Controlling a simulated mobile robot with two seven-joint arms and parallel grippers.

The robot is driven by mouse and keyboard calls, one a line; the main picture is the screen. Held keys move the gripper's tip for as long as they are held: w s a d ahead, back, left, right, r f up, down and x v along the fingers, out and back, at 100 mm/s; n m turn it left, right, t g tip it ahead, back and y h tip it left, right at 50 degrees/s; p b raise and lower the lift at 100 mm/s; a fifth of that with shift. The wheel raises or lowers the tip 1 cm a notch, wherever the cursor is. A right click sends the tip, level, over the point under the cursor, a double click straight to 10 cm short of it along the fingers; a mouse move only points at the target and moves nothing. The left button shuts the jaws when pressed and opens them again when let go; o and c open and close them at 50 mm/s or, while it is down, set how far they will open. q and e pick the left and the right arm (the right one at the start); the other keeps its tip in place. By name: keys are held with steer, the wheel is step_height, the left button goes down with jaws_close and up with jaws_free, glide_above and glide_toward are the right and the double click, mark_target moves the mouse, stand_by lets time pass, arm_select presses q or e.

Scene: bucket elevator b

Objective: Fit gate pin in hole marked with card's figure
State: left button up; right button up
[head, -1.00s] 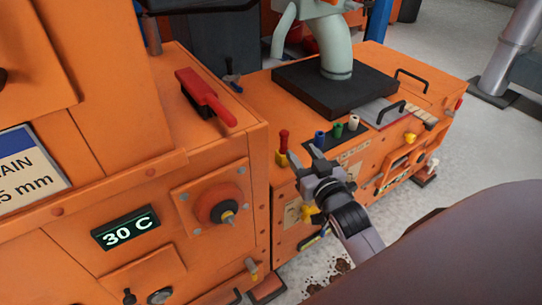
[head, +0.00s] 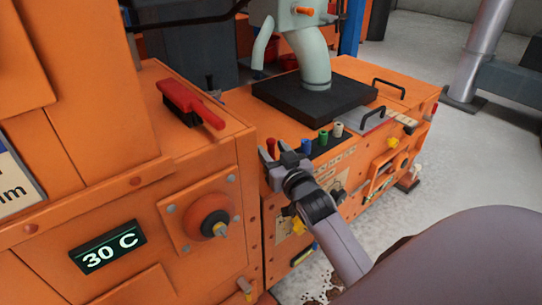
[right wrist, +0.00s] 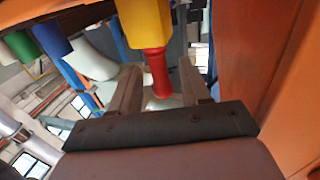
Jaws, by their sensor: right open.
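A row of coloured pegs stands along the edge of the low orange cabinet: red (head: 270,146), blue (head: 306,146), green (head: 323,138) and white (head: 338,130). I cannot tell which is the gate pin. My right gripper (head: 274,157) is open at the red peg, partly covering it. In the right wrist view the red peg (right wrist: 160,75), with its yellow part (right wrist: 149,22), lies between the spread fingers (right wrist: 160,88); contact cannot be told. Blue (right wrist: 51,38) and green (right wrist: 20,46) pegs show at left. Pale labels (head: 338,180) are on the cabinet front, figures unreadable. My left gripper is out of view.
The tall orange cabinet (head: 120,200) stands close left of the right gripper, with a red-handled brush (head: 192,103), a "30 C" display (head: 108,246) and a round knob (head: 208,215). A black plate (head: 314,96) bears a pale green pipe (head: 312,60). Open floor lies right.

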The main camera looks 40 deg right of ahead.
steer(key=shift+w+d, duration=0.15)
steer(key=shift+w, duration=0.7)
jaws_close()
steer(key=shift+r, duration=0.1)
